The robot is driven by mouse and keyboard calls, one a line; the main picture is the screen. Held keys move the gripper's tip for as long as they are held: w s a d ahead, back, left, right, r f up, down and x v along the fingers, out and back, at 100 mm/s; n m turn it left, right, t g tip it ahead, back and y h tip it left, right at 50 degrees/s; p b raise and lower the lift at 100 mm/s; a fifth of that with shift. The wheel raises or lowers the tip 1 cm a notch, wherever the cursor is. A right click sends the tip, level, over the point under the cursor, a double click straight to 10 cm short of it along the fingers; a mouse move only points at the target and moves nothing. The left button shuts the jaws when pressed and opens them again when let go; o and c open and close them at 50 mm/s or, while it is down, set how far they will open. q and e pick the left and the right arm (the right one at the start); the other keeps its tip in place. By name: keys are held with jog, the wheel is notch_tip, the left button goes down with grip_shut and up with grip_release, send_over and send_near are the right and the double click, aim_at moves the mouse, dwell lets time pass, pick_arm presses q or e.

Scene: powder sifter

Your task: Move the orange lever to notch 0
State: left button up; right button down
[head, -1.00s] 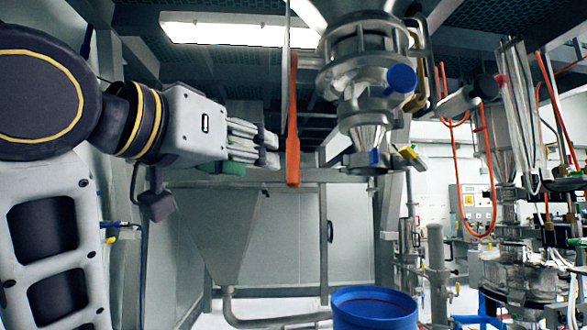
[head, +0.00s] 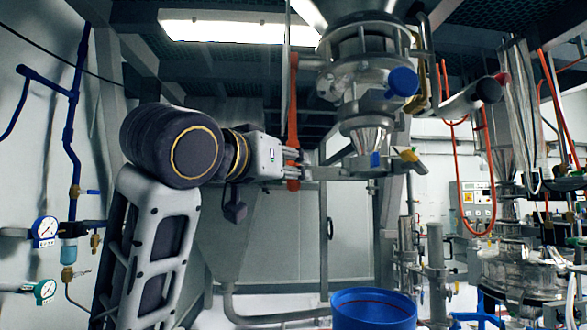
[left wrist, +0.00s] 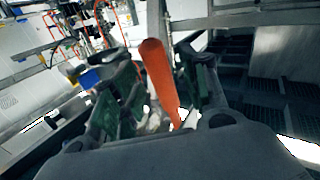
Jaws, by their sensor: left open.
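The orange lever (head: 292,105) hangs down beside the steel sifter body (head: 362,75) in the head view. My left gripper (head: 296,170) is at the lever's lower end, its fingers reaching around or just behind it. In the left wrist view, the orange lever (left wrist: 159,75) stands between the two open fingers of my left gripper (left wrist: 155,95). I cannot tell if either finger touches it. The notch marks are not readable. My right gripper is not in view.
A blue tub (head: 374,308) stands below the sifter. A steel outlet cone (head: 368,138) and a blue cap (head: 403,80) are right of the lever. Pressure gauges (head: 46,231) and blue pipes are on the left wall. The space directly below the lever looks clear.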

pick_arm(q)
jog(key=shift+x, duration=1.3)
jog(key=shift+c, duration=0.2)
grip_shut()
